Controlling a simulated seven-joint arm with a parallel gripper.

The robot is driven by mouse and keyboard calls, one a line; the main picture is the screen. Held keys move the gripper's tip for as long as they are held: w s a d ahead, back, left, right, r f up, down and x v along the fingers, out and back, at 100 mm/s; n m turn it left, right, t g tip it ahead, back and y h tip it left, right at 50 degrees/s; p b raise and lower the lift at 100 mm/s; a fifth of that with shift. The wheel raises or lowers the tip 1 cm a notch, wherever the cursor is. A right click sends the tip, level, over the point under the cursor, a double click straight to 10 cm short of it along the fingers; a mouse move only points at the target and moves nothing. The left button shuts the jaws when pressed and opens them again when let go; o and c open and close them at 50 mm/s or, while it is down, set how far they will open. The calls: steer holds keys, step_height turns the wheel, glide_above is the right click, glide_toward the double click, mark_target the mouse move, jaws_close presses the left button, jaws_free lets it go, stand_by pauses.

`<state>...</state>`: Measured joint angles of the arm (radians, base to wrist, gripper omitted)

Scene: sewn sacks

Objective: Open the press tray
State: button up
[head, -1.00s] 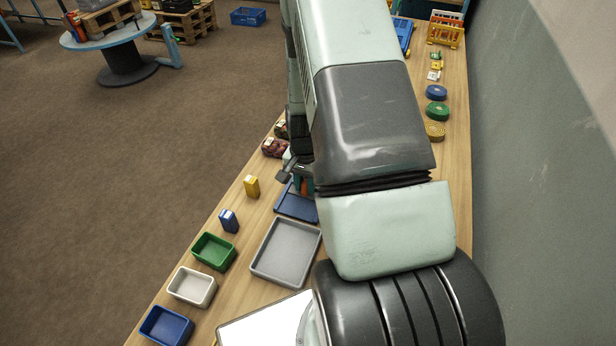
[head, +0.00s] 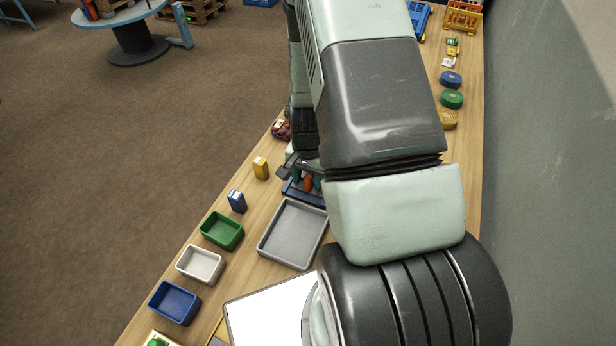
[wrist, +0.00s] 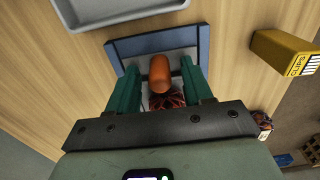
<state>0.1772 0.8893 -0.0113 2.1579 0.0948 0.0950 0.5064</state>
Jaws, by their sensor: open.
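The press tray (wrist: 120,49) shows in the wrist view as a blue-edged, pale-floored piece on the wooden table. A rounded orange handle-like part (wrist: 160,73) stands up at its middle. A dark red, netted thing (wrist: 168,99) shows behind it, close to my palm; I cannot tell whether it belongs to the tray. My gripper (wrist: 159,85) is open, its green fingers on either side of the orange part, with gaps visible. In the head view the blue tray edge (head: 312,198) shows beside my gripper (head: 302,172); my arm hides the rest.
A grey tray (head: 293,234) lies just in front of the press tray. Yellow (head: 261,168) and blue (head: 237,201) boxes stand to the left. Green (head: 222,231), white (head: 200,264) and blue bins (head: 174,302) line the left table edge. A wall (head: 545,180) rises at right.

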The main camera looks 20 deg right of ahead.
step_height(320, 180, up, 11)
stand_by(0.4)
steer(key=shift+f, duration=0.1)
steer(key=s+a+r+n+t, duration=0.1)
steer(key=s+a+r+n, duration=0.1)
steer(key=r, duration=0.8)
steer(key=s+a+r+n+t, duration=0.2)
steer(key=a+r+n, duration=0.1)
steer(key=r, duration=0.7)
steer(key=s+a+r+n+t, duration=0.2)
steer(key=s+r+n, duration=0.2)
steer(key=s+r, duration=0.6)
steer(key=s, duration=0.2)
steer(key=shift+s+a+r+t, duration=0.25)
steer(key=shift+s+r+t, duration=0.05)
steer(key=shift+s+r, duration=0.1)
